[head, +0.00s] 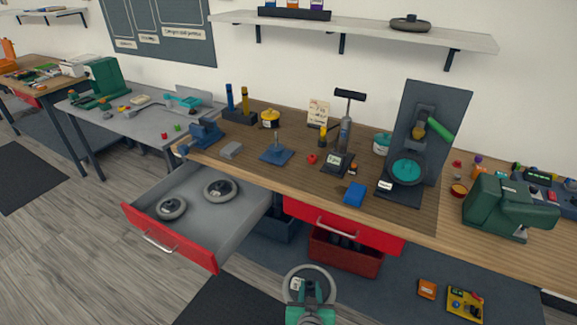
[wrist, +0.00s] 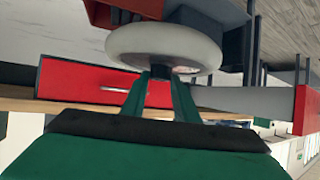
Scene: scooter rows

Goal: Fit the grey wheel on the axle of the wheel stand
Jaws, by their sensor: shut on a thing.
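My gripper (head: 310,298) is shut on the grey wheel (head: 291,281), low in front of the bench at the bottom middle of the head view. In the wrist view the gripper's two fingers (wrist: 160,80) meet the near rim of the wheel (wrist: 165,44), whose pale tyre spans the space beyond them. The wheel stand (head: 277,154) is a blue square base with a short upright axle on the wooden benchtop. Its axle is bare, and the wheel is well apart from it.
An open drawer (head: 220,242) with a red front holds two wheels (head: 172,207) (head: 221,189) and juts out at left. A floor pump (head: 343,140) and blue block (head: 354,194) stand right of the stand. A red bin (head: 345,256) sits under the bench.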

